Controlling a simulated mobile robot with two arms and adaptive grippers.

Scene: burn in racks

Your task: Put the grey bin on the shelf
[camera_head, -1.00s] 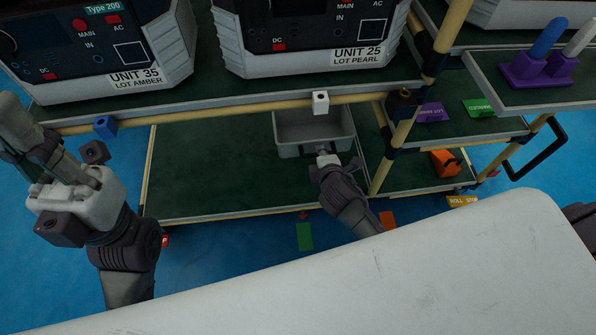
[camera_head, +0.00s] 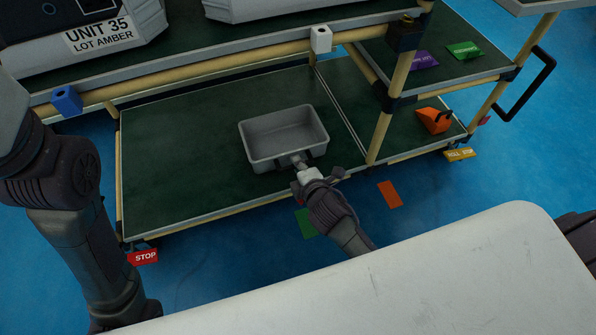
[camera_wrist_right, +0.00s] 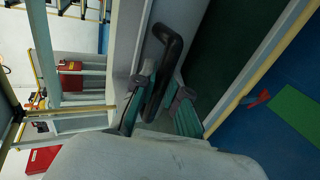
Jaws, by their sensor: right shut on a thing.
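The grey bin (camera_head: 260,151) is an open, empty tray over the green lower shelf (camera_head: 180,165) of the rack, upright and near the front edge. I cannot tell whether its base rests fully on the shelf. My right gripper (camera_head: 299,163) is at the bin's near side, shut on its handle. In the right wrist view a black handle (camera_wrist_right: 168,45) runs between the teal-padded fingers (camera_wrist_right: 160,103), beside the bin's grey wall (camera_wrist_right: 127,40). My left arm shows at the left of the head view, but its gripper is out of frame.
The upper shelf with white units, one labelled UNIT 35 (camera_head: 100,35), overhangs the back. A yellow post (camera_head: 378,138) stands right of the bin. An orange bin (camera_head: 434,120) sits further right. The lower shelf is clear left of the grey bin.

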